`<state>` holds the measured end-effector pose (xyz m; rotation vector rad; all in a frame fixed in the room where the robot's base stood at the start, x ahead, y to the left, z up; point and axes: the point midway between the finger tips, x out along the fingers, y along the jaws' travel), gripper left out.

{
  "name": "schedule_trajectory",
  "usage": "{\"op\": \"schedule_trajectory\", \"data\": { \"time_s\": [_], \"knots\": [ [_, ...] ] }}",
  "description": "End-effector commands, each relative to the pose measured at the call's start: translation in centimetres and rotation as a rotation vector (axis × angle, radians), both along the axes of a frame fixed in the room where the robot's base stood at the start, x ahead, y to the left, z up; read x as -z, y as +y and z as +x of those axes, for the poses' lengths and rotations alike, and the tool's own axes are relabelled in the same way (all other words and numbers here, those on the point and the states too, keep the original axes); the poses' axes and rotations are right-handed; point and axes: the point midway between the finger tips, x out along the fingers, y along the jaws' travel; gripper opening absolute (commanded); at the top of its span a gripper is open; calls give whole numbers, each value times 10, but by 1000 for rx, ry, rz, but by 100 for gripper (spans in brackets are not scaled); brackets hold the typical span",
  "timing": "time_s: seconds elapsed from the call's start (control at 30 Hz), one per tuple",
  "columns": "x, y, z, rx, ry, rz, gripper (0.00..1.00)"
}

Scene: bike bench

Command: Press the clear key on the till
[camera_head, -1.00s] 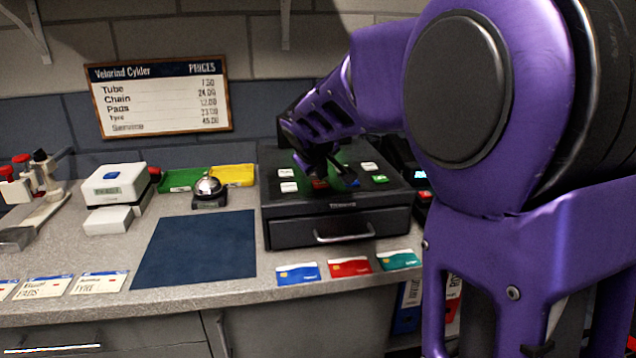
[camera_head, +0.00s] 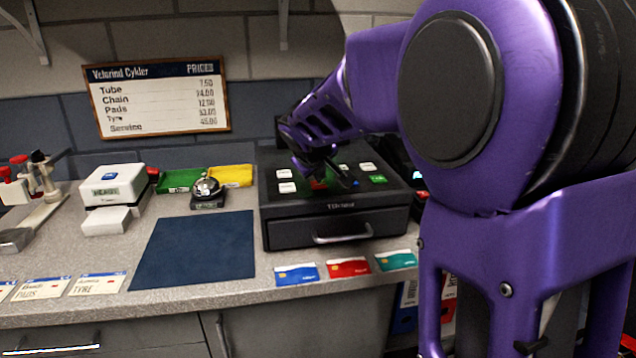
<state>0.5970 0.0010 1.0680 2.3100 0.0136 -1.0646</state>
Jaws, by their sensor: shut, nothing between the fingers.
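The till (camera_head: 335,223) is a black box with a drawer and a silver handle, standing on the counter right of centre. Its top carries several white keys, a green key (camera_head: 378,179), a red key (camera_head: 319,184) and a small blue key or tip beside my gripper. Key labels are too small to read, so I cannot tell which is the clear key. My gripper (camera_head: 325,177) is shut and empty, pointing down over the middle of the keys, close to the red key. The purple arm partly hides the till's back, and I cannot tell whether the fingertips touch a key.
Three cards, blue (camera_head: 296,274), red (camera_head: 348,267) and teal (camera_head: 396,260), lie before the till. Left are a blue mat (camera_head: 195,250), a bell (camera_head: 207,190), green (camera_head: 181,180) and yellow (camera_head: 232,175) trays, and a white device (camera_head: 113,187).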

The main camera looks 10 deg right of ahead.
Motion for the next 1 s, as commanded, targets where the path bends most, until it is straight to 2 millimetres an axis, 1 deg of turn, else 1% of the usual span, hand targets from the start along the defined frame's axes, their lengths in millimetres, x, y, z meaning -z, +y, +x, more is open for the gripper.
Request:
{"op": "schedule_trajectory", "data": {
  "time_s": [0.03, 0.13, 0.43, 0.53, 1.0],
  "knots": [
    [-4, 0, 0, 1, 0, 1, 0],
    [-9, 0, 0, 1, -1, 0, 0],
    [-9, 0, 0, 1, 0, 1, 0],
    [-13, 0, 0, 1, -2, 0, 0],
    [-59, 0, 0, 0, -1, 0, 0]
  ]
}}
